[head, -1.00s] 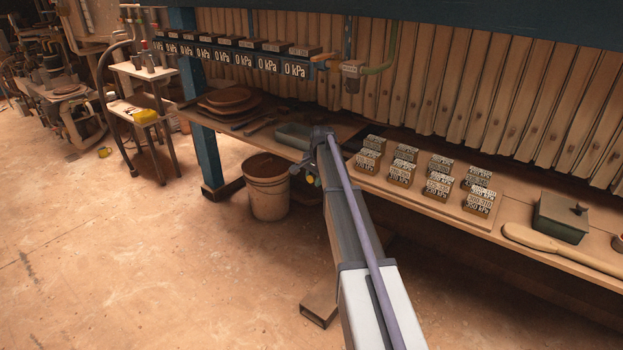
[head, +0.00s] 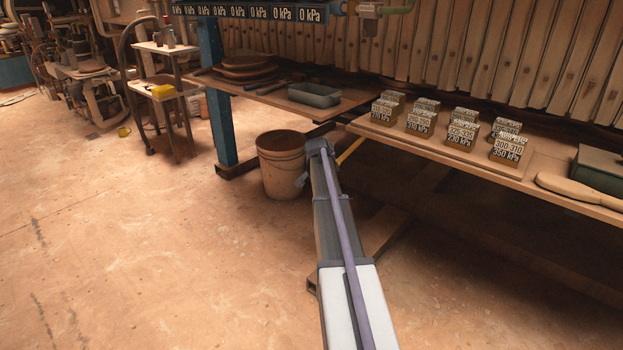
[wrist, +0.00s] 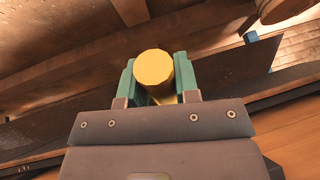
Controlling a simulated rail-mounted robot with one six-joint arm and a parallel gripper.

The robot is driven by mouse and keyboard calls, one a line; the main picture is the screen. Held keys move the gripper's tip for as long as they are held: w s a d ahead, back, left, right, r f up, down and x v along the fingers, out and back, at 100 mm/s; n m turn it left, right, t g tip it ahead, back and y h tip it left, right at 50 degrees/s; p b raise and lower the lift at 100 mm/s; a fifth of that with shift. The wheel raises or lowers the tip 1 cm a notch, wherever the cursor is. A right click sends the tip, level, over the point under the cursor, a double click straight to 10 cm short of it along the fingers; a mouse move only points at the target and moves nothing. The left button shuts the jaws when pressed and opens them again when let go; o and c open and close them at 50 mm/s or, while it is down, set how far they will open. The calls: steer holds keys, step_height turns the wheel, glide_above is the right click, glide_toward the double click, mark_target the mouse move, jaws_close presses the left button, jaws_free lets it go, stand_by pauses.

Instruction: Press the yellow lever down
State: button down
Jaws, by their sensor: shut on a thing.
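In the wrist view the round yellow end of the lever (wrist: 153,66) sits between the two green fingers of my gripper (wrist: 156,76), which is shut on it. In the head view a thin yellow bar of the lever (head: 350,151) slants up to the right from the end of my arm, below the bench edge. My arm's end is in front of the bucket's right side in that view, and the fingers are hidden there.
A rusty bucket (head: 282,166) stands on the floor just left of my arm's end. The bench (head: 440,148) above carries several labelled blocks (head: 463,136), and a green tray (head: 314,95) is at the back. Open floor lies to the left.

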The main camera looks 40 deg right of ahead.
steer(key=shift+f, duration=0.15)
steer(key=c, duration=1.3)
jaws_free()
steer(key=shift+o, duration=1)
steer(key=shift+d+f, duration=0.1)
steer(key=shift+f, duration=0.1)
steer(key=shift+o, duration=1.3)
steer(key=shift+r, duration=0.1)
steer(key=p+v, duration=0.9)
steer(key=v, duration=0.1)
steer(key=shift+r, duration=0.3)
steer(key=shift+s, duration=0.15)
